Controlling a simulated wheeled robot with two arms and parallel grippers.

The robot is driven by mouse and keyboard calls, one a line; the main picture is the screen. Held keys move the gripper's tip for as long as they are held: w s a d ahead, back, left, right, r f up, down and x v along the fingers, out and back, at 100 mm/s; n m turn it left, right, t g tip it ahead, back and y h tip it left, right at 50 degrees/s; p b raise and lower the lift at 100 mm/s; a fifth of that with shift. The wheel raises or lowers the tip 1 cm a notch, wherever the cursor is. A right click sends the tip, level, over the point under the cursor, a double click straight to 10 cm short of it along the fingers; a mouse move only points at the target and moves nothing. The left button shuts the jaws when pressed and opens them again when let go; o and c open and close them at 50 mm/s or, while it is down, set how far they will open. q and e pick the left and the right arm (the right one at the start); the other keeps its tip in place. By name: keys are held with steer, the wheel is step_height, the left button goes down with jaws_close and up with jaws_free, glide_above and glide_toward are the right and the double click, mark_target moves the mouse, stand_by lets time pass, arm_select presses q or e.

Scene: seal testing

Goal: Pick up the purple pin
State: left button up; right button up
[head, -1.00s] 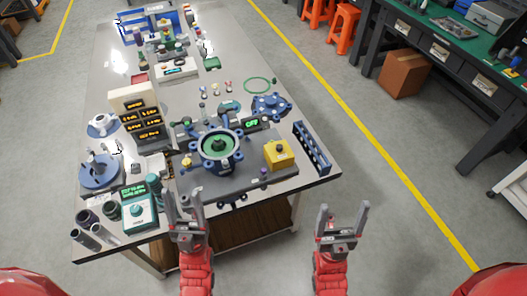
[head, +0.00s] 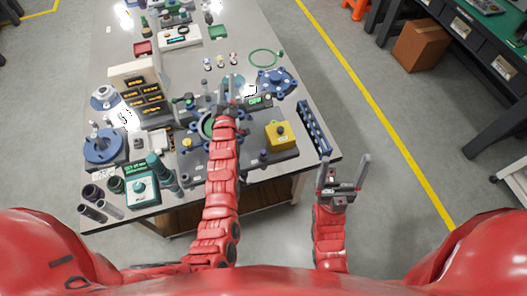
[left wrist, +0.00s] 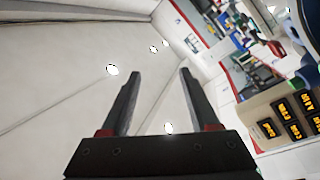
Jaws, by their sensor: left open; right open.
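I cannot clearly pick out the purple pin. A small dark purplish piece (head: 263,155) stands on the grey fixture plate near the yellow block, but it is too small to identify surely. My right gripper (head: 345,163) is open and empty, beyond the bench's front right corner.
A yellow block (head: 280,135) and a blue rack (head: 314,128) stand at the right. A blue flange (head: 277,82) and green ring (head: 263,58) lie behind. Several small vials (head: 221,61) stand near the left gripper. Displays (head: 150,95) crowd the left side.

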arm_select(q)
steer(key=w+d+f+n+g+h, duration=0.2)
steer(key=w+d+f+g, duration=0.3)
steer(key=d, duration=0.1)
steer(key=n+g+y, duration=0.1)
steer(key=n+g, duration=0.5)
steer(key=g, duration=0.9)
glide_above(264, 152)
step_height(264, 152, down, 11)
steer(key=shift+s+d+f, duration=0.1)
steer(key=shift+s+d, duration=0.05)
steer(key=shift+a+f+p, duration=0.2)
steer(key=shift+f+p, duration=0.45)
steer(key=shift+p, duration=0.25)
steer(key=shift+f, duration=2)
jaws_close()
